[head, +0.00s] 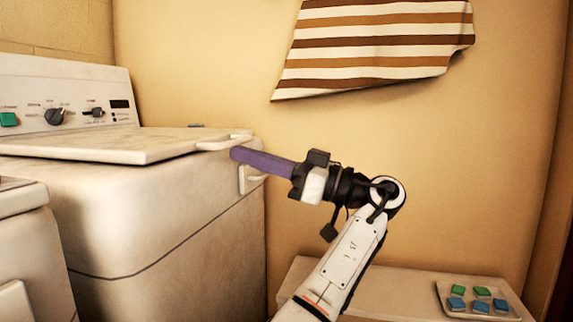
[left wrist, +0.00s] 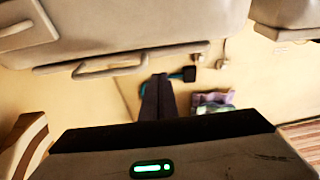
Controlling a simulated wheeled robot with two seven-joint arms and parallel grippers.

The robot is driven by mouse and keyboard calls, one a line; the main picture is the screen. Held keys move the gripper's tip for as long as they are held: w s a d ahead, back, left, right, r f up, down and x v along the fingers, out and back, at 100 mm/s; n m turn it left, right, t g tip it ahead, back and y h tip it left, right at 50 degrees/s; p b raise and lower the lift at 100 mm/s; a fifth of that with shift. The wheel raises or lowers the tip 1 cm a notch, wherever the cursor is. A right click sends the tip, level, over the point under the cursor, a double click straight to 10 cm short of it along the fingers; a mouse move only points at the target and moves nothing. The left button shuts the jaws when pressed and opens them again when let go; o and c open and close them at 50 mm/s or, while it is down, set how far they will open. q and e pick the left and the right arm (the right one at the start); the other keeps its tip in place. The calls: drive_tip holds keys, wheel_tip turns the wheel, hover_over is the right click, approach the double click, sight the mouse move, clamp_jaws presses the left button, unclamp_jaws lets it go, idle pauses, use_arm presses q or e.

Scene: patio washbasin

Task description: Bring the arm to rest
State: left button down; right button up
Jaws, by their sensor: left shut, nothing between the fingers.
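My left gripper (head: 237,154) is shut and empty, its long purple fingers together and pointing left. In the head view its tips are beside the lid handle (head: 222,143) of the white washing machine (head: 170,215). I cannot tell whether they touch it. My left arm comes up from the bottom of the head view and bends at the wrist. In the left wrist view the closed fingers (left wrist: 157,98) show dark, close to the machine's handles (left wrist: 110,66). The machine's lid (head: 110,145) lies about flat. My right gripper is not in view.
A low white surface (head: 400,289) at bottom right holds a tray (head: 445,298) with several green and blue blocks. A striped cloth (head: 375,50) hangs on the wall. Another white appliance (head: 30,245) stands at left. A purplish item (left wrist: 213,98) lies beyond the fingers.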

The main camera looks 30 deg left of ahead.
sight(189, 143)
use_arm(q)
drive_tip(key=shift+a, duration=0.1)
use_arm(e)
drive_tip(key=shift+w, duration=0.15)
use_arm(q)
drive_tip(key=x, duration=0.2)
drive_tip(key=b+x, duration=0.1)
drive_tip(key=x, duration=0.1)
drive_tip(key=f+x, duration=0.1)
drive_tip(key=x, duration=0.2)
drive_tip(key=shift+w+a+b, duration=0.1)
drive_tip(key=shift+b, duration=0.2)
drive_tip(key=shift+a+r, duration=0.2)
drive_tip(key=shift+a, duration=0.55)
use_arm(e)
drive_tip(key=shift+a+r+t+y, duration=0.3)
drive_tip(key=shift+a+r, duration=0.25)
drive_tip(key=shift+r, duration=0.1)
